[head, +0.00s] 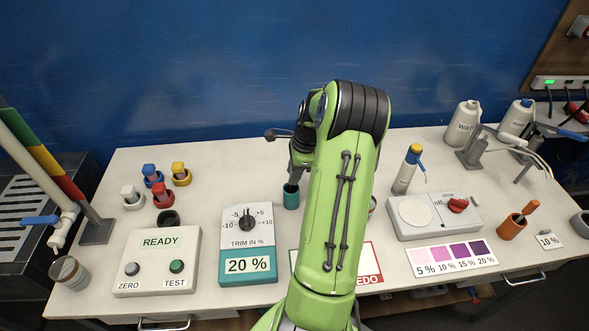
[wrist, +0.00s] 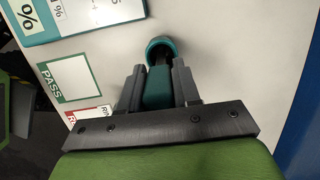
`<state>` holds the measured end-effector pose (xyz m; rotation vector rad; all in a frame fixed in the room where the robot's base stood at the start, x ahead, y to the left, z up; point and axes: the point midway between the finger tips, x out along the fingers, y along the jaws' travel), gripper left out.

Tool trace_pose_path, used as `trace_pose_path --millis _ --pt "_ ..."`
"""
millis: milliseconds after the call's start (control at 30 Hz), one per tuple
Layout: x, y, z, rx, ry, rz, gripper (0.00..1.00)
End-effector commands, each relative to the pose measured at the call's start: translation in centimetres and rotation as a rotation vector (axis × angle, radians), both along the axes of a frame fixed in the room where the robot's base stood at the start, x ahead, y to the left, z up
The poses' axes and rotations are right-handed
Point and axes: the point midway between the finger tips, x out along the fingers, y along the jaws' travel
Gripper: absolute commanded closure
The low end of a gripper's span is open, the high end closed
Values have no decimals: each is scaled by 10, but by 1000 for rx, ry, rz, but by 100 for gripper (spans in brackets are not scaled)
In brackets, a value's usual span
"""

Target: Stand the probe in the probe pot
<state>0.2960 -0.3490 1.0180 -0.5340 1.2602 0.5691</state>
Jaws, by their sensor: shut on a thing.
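The probe shows in the wrist view as a teal handle (wrist: 158,90) with a dark shaft. My gripper (wrist: 158,82) is shut on the handle, one dark finger on each side. The teal probe pot (wrist: 168,42) is just beyond the fingertips, and the shaft points into its round mouth. I cannot tell how deep the tip is. In the head view the pot (head: 291,197) stands upright on the bench, left of my green arm. My gripper (head: 295,173) is directly above it, and the probe is mostly hidden there.
The trim box (head: 247,265) stands left of the pot, with the READY box (head: 157,260) farther left. A PASS card (wrist: 68,80) lies close by. A white bottle with a blue and yellow cap (head: 407,170) and a stirrer plate (head: 432,216) stand right of my arm.

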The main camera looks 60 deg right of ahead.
Motion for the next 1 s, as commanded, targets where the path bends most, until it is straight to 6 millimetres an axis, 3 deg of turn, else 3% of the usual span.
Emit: trace_pose_path --millis 133,400,433,600,867,1000 --pt "0 0 -12 1 1 0 99" --pt "1 0 -12 0 0 0 99" --pt "1 0 -12 0 0 0 64" --pt "0 0 -12 0 0 0 38" --pt "0 0 -11 0 0 -1 38" --pt "-3 -3 5 -2 -1 -3 38"
